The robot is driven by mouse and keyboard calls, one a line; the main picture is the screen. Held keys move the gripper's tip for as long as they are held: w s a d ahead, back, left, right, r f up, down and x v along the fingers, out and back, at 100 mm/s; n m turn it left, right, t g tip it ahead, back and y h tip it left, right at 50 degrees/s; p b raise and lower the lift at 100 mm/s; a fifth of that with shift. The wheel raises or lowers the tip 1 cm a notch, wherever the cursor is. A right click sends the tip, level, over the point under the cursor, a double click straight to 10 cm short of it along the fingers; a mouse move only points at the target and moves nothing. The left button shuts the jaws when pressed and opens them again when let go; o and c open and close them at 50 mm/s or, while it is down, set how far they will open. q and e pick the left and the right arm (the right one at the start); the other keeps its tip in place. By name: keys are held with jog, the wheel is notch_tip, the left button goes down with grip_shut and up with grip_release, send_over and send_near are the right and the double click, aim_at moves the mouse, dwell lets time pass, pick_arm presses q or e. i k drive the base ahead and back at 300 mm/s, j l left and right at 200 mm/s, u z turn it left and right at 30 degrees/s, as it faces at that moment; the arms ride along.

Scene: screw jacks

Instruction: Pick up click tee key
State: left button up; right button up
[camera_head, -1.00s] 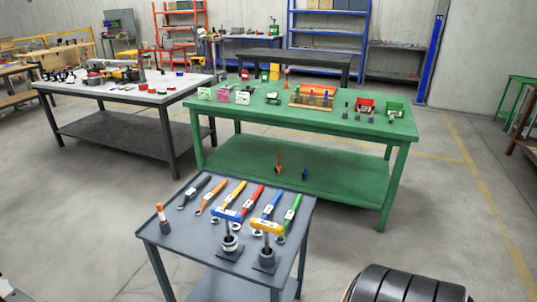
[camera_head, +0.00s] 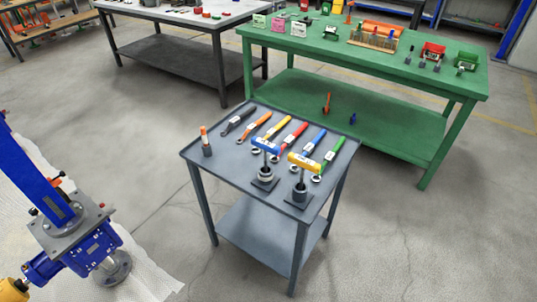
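Two tee-handled keys stand upright in dark holders on a small grey table (camera_head: 222,168). One has a blue handle (camera_head: 266,146), the other a yellow handle (camera_head: 305,162). Both handles carry a white label too small to read, so I cannot tell which is the click tee key. Each shaft goes down into a round holder on a square base. Neither of my grippers is in view, and nothing is touching the keys.
Several coloured wrenches lie behind the keys; an orange-topped tool (camera_head: 205,138) stands at the left corner. A blue screw jack (camera_head: 70,230) stands at lower left on a pale surface. A green workbench (camera_head: 380,115) is behind. Floor left and right of the table is clear.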

aim_at(266, 145)
jog(key=i+j, duration=0.15)
jog(key=j, duration=0.2)
jog(key=i+j, duration=0.15)
jog(key=j, duration=0.25)
jog(key=i+j, duration=0.15)
jog(key=j, duration=0.2)
jog(key=i+j, duration=0.15)
jog(key=j, duration=0.25)
